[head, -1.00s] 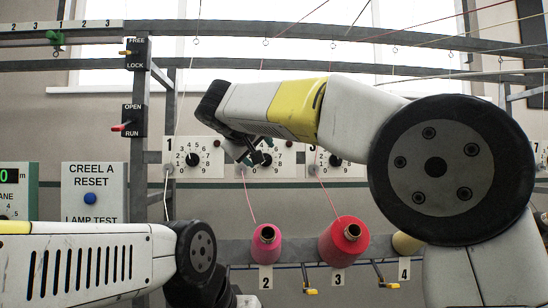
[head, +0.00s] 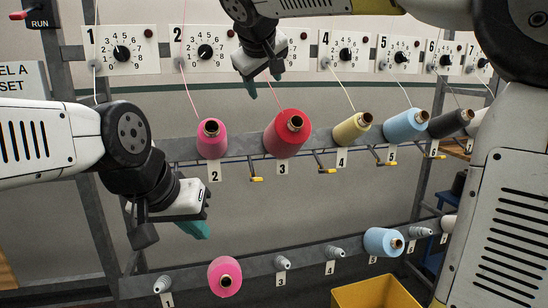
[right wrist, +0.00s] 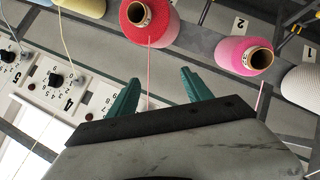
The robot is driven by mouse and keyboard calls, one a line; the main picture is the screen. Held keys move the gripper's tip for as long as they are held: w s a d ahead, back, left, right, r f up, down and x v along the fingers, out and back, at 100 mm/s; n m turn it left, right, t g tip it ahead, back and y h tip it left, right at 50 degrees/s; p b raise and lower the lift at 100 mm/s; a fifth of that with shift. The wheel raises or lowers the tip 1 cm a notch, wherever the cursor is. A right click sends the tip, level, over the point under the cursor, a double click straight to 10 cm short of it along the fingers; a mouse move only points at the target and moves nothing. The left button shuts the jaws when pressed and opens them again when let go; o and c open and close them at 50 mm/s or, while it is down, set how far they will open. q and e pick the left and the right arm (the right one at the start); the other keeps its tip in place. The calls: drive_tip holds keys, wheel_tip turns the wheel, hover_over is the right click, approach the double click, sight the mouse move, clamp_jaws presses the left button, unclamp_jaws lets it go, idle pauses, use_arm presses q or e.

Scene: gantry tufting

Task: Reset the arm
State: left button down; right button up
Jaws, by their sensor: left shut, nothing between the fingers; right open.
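My right gripper (head: 263,84) hangs at the top middle of the head view, in front of the dial panels and above the red yarn cone (head: 284,138). Its teal fingers are apart and empty, and they also show in the right wrist view (right wrist: 160,92). The red cone (right wrist: 148,22) and an upper pink cone (right wrist: 245,54) are beyond the fingertips there, not held. My left gripper (head: 195,229) is at the lower left of the head view, above and left of a lower pink cone (head: 225,277). Its fingers are shut and empty.
An upper rail carries pink (head: 212,140), yellow (head: 352,129), blue (head: 405,126) and dark (head: 450,123) cones. The lower rail has bare spindles (head: 282,263) and a blue cone (head: 383,242). Dial panels (head: 120,50) line the back. A yellow bin (head: 375,292) stands lower right.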

drive_tip(key=s+d+f+m+g, duration=0.2)
drive_tip(key=s+d+f, duration=0.4)
drive_tip(key=d+f, duration=0.3)
drive_tip(key=s+d+f+m+g+y, duration=0.1)
drive_tip(key=s+d+f+m, duration=0.1)
drive_tip(key=s+d+f, duration=0.2)
drive_tip(key=s+d+f+m+g+y, duration=0.1)
drive_tip(key=s+d+f+m, duration=0.2)
drive_tip(key=s+f, duration=0.8)
drive_tip(key=s+d, duration=0.1)
drive_tip(key=s, duration=0.2)
drive_tip(key=shift+f+g+y, duration=0.25)
drive_tip(key=shift+g+y, duration=0.15)
drive_tip(key=shift+d, duration=0.1)
drive_tip(key=shift+c, duration=0.2)
